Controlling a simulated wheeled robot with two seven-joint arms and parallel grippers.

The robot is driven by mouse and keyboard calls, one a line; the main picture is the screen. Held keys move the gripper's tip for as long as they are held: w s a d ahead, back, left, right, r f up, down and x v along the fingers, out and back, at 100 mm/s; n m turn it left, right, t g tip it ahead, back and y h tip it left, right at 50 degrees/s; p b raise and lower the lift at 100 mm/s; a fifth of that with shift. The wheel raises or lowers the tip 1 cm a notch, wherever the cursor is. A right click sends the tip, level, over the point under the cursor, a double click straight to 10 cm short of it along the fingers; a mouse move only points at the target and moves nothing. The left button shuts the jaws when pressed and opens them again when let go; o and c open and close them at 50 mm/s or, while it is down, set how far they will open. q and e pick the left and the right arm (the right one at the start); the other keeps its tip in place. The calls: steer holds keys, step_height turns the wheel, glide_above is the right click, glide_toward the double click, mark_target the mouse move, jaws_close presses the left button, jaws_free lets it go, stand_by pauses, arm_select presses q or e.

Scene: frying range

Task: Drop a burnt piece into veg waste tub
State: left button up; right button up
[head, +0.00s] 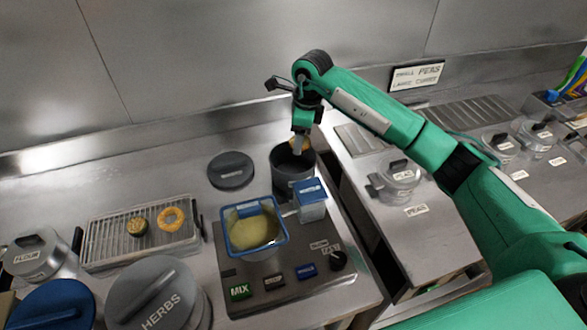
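A dark grey round tub (293,186) stands open on the counter, with no readable label; it looks like the veg waste tub. My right gripper (301,142) points down over its mouth. A small orange-brown piece (293,146) shows at the fingertips, just above the rim, and appears gripped. The fingers partly hide it, so I cannot tell how burnt it is. A wire rack tray (100,241) at the left holds a dark brownish piece (137,226) and a golden ring (171,217). My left gripper is not in view.
A dark round lid (231,170) lies left of the tub. A blue-rimmed basket (253,232) and a blue-lidded container (311,202) stand close in front. Lidded pots, one marked HERBS (160,295), fill the front left. A gap separates the right counter.

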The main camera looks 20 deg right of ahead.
steer(key=o, duration=0.3)
steer(key=shift+o, duration=0.4)
steer(key=shift+r, duration=0.4)
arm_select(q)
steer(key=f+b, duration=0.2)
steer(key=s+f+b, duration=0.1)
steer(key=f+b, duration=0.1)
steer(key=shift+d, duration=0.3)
arm_select(e)
step_height(320, 180, up, 13)
steer(key=d, duration=0.1)
steer(key=shift+s+d, duration=0.25)
steer(key=shift+s, duration=0.15)
